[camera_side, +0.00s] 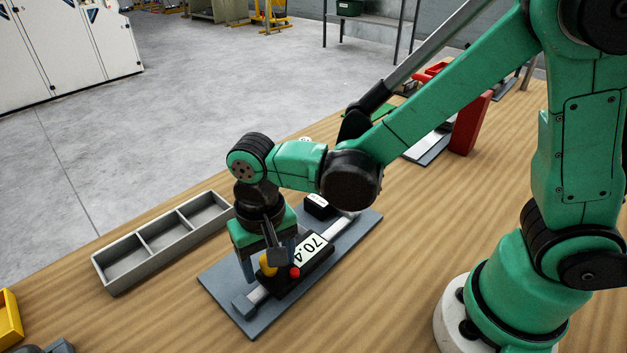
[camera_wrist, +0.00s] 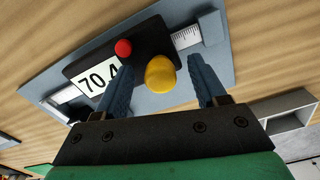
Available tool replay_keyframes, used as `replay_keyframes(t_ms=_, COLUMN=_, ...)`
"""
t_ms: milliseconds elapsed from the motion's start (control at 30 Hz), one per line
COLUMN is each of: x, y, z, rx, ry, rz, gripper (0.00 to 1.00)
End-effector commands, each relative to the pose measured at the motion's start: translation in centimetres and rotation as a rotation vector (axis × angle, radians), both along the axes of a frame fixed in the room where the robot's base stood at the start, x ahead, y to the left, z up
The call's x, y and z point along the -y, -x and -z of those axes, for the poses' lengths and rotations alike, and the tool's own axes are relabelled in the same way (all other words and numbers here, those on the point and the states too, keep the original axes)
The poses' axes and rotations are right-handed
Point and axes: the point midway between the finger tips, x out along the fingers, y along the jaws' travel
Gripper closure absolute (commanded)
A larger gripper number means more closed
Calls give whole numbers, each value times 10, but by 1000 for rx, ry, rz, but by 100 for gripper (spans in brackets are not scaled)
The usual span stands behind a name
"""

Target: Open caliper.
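The caliper lies on a grey-blue plate (camera_side: 230,309) on the wooden table. It has a black slider body with a white display reading 70.4 (camera_side: 313,249), a red button (camera_side: 295,272) and a yellow knob (camera_side: 268,264). My gripper (camera_side: 267,258) points down over the slider at the knob. In the wrist view, the two blue fingers of my gripper (camera_wrist: 163,88) are apart, with the yellow knob (camera_wrist: 160,73) between and slightly beyond them. Gaps show on both sides of the knob. The scale (camera_wrist: 187,37) shows to the right of the slider.
A grey tray with three compartments (camera_side: 142,242) stands left of the plate. A red block (camera_side: 470,123) stands farther back on the table. A yellow bin (camera_side: 9,318) is at the lower left. Bare table lies in front of the plate.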

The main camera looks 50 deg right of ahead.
Motion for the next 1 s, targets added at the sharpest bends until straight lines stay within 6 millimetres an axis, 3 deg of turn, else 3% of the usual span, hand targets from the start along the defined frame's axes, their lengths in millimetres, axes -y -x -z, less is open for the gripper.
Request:
replay_keyframes(t_ms=233, x=0, y=0, z=-7, rx=0, ry=0, rz=0, gripper=35)
replay_keyframes(t_ms=633, x=0, y=0, z=-52, rx=0, ry=0, rz=0, gripper=35)
replay_keyframes(t_ms=1000, x=0, y=0, z=-56, rx=0, ry=0, rz=0, gripper=35)
